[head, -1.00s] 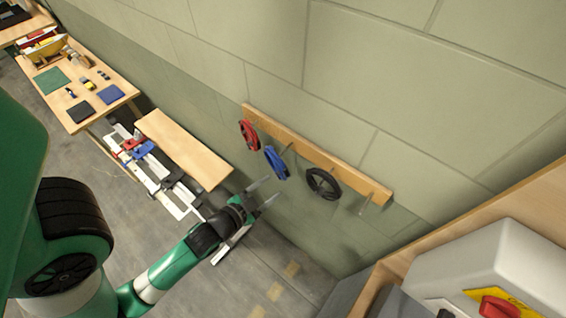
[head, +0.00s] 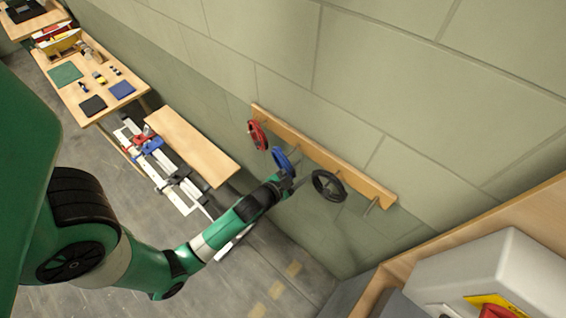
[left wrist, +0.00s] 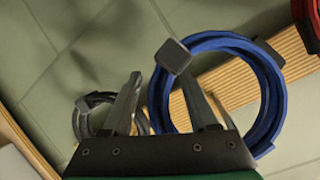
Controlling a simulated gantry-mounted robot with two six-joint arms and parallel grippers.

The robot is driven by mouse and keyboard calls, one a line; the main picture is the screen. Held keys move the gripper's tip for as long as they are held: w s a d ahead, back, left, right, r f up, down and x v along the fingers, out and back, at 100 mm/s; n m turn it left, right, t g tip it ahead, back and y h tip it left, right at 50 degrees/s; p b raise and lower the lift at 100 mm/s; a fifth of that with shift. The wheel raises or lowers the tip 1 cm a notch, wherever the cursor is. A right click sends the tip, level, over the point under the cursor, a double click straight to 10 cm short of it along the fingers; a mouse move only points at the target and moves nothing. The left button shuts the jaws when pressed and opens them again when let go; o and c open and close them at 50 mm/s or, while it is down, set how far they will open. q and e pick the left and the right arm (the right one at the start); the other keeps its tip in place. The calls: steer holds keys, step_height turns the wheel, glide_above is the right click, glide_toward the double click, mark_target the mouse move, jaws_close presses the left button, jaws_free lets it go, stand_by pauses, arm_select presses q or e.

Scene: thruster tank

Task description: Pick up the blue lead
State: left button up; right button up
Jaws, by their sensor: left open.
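The blue lead (head: 282,159) hangs as a coil on the wooden wall rack. In the left wrist view the blue coil (left wrist: 271,91) fills the middle and right, close ahead. My left gripper (head: 291,176) is at the rack, just below and partly in front of the blue lead. In the left wrist view its fingers (left wrist: 157,80) are apart with no lead visibly gripped. The right-hand finger overlaps the coil's opening; the other is near its left edge. I cannot tell whether they touch it. My right gripper is not in view.
A red lead (head: 257,135) hangs left of the blue one and a black lead (head: 328,186) hangs close on its right. The wooden rack (head: 350,176) is fixed to the block wall. A grey box (head: 490,270) stands at the lower right. A bench (head: 190,145) is at the left.

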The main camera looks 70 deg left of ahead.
mark_target(286, 164)
arm_select(q)
jaws_close()
steer(key=shift+r, duration=0.15)
stand_by(0.4)
steer(key=s+r, duration=0.1)
steer(key=r, duration=0.1)
steer(key=s+r+p, duration=0.1)
steer(key=s+r, duration=0.1)
steer(key=r, duration=0.1)
steer(key=s+r, duration=0.1)
steer(key=r, duration=0.2)
steer(key=shift+s+d, duration=0.25)
steer(key=shift+d, duration=0.15)
steer(key=s+d+r, duration=0.2)
steer(key=s+r, duration=0.2)
steer(key=s, duration=0.5)
steer(key=shift+s+r+p, duration=0.15)
steer(key=shift+r+p, duration=0.2)
steer(key=shift+r, duration=0.05)
